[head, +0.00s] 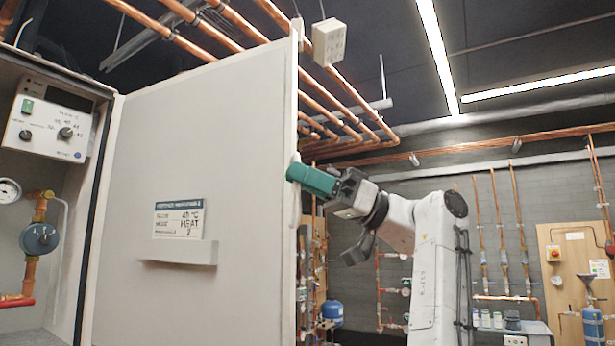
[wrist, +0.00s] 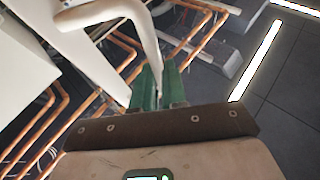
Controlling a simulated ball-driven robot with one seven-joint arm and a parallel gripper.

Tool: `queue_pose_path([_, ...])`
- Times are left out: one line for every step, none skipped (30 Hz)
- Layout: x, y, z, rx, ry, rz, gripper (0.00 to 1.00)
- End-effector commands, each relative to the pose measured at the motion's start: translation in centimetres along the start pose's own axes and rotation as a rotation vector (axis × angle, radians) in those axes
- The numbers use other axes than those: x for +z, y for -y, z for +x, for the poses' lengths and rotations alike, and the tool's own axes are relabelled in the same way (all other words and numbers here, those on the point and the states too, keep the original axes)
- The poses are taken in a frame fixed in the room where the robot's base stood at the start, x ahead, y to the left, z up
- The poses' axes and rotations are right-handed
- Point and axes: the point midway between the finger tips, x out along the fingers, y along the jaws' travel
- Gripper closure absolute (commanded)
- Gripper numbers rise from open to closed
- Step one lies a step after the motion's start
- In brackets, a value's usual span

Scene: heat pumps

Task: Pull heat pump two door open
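The heat pump door (head: 200,120) is a large pale grey panel standing wide open beside its cabinet (head: 60,70) in the head view. My gripper (head: 300,178) has green fingers and is at that edge. In the wrist view the handle runs down between the fingers (wrist: 160,88), which look closed on it; the door partly hides the fingertips in the head view.
The open cabinet holds a control panel (head: 50,125), a gauge (head: 9,190) and a blue valve (head: 39,238). Copper pipes (head: 345,90) run overhead. A wooden board (head: 575,260) with pipes and a blue vessel (head: 592,325) stand at the back right.

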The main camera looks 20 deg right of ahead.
Motion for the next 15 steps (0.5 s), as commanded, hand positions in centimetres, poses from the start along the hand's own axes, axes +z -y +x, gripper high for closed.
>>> queue_pose_path([0.71,-0.33,0.73,-0.001,0.012,0.012,0.86])
queue_pose_path([0.71,-0.32,0.73,-0.001,0.012,0.012,0.83])
queue_pose_path([0.73,-0.32,0.72,-0.001,0.013,0.012,0.79])
queue_pose_path([0.74,-0.32,0.71,-0.001,0.013,0.012,0.78])
queue_pose_path([0.75,-0.32,0.69,-0.001,0.013,0.012,0.78])
queue_pose_path([0.76,-0.32,0.66,0.000,0.013,0.012,0.78])
queue_pose_path([0.76,-0.32,0.65,0.000,0.013,0.012,0.78])
queue_pose_path([0.77,-0.33,0.63,0.000,0.013,0.012,0.78])
queue_pose_path([0.78,-0.33,0.61,0.000,0.014,0.012,0.78])
queue_pose_path([0.78,-0.33,0.60,0.000,0.014,0.012,0.78])
queue_pose_path([0.79,-0.33,0.59,0.000,0.014,0.012,0.78])
queue_pose_path([0.80,-0.33,0.57,0.000,0.014,0.012,0.78])
queue_pose_path([0.81,-0.33,0.56,0.000,0.014,0.012,0.78])
queue_pose_path([0.82,-0.33,0.54,0.000,0.014,0.012,0.78])
queue_pose_path([0.84,-0.33,0.48,0.000,0.014,0.012,0.78])
